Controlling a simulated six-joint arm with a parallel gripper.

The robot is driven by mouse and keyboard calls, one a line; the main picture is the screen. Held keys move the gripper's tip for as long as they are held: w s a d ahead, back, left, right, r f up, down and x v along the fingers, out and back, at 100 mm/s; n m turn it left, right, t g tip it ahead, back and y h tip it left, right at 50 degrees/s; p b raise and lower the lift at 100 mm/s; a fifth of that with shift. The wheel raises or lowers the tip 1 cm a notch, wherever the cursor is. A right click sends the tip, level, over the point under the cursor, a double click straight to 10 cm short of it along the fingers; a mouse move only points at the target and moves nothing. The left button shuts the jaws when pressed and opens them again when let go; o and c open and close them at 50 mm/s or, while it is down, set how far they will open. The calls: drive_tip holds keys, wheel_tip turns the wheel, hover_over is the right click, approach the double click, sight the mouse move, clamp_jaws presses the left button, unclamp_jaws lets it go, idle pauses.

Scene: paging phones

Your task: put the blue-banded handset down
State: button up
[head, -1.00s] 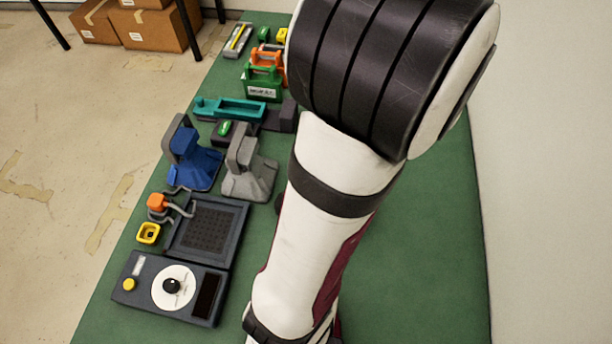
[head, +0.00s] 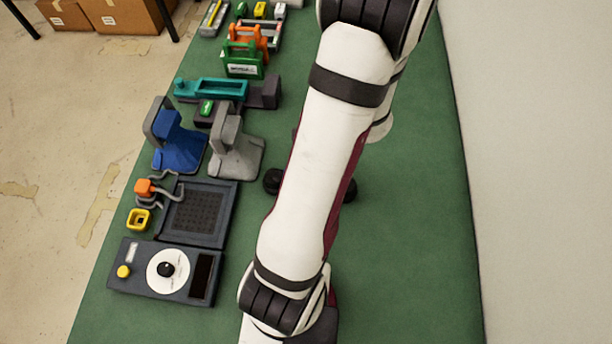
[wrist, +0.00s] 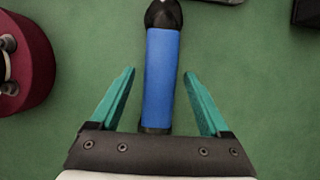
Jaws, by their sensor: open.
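The blue-banded handset (wrist: 162,75) lies on the green tabletop in the wrist view. It has a wide blue band and black ends. My gripper (wrist: 159,71) is open, its two teal fingers standing on either side of the band with a gap on both sides. The handset's lower black end is close to the gripper's palm. In the head view my arm hides my gripper. Dark rounded pieces (head: 273,181) show beside the arm there; I cannot tell whether they belong to the handset.
A blue cradle (head: 180,150) and a grey cradle (head: 236,155) stand left of my arm. Below them are a dark square tray (head: 232,225) and a dial panel (head: 130,280). A maroon rounded thing (wrist: 28,65) is at the wrist view's left. Green table right of my arm is clear.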

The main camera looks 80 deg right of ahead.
drive_tip(key=shift+w+f, duration=0.2)
drive_tip(key=shift+f, duration=0.2)
drive_tip(key=shift+f, duration=0.25)
drive_tip(key=shift+c, duration=0.3)
clamp_jaws()
idle(0.3)
